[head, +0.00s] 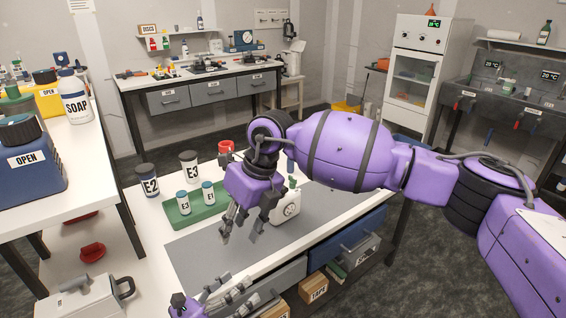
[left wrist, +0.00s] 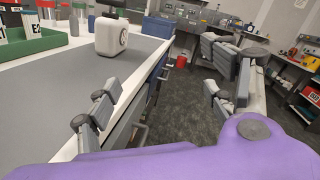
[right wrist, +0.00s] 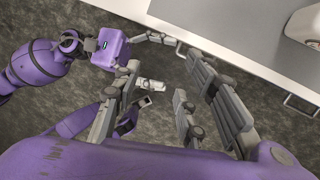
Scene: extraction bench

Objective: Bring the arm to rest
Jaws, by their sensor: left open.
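My right arm (head: 345,150) is purple and reaches in from the right over the bench. My left gripper (head: 218,298) is low at the bench's front edge, partly cut off by the frame. In the left wrist view its fingers (left wrist: 160,75) are wide apart and empty, in front of the bench. The right wrist view also shows my left arm (right wrist: 35,72) over the dark floor.
Drawers (head: 275,290) are below. A side table (head: 95,150) stands left. The dark floor (head: 420,250) is clear at right.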

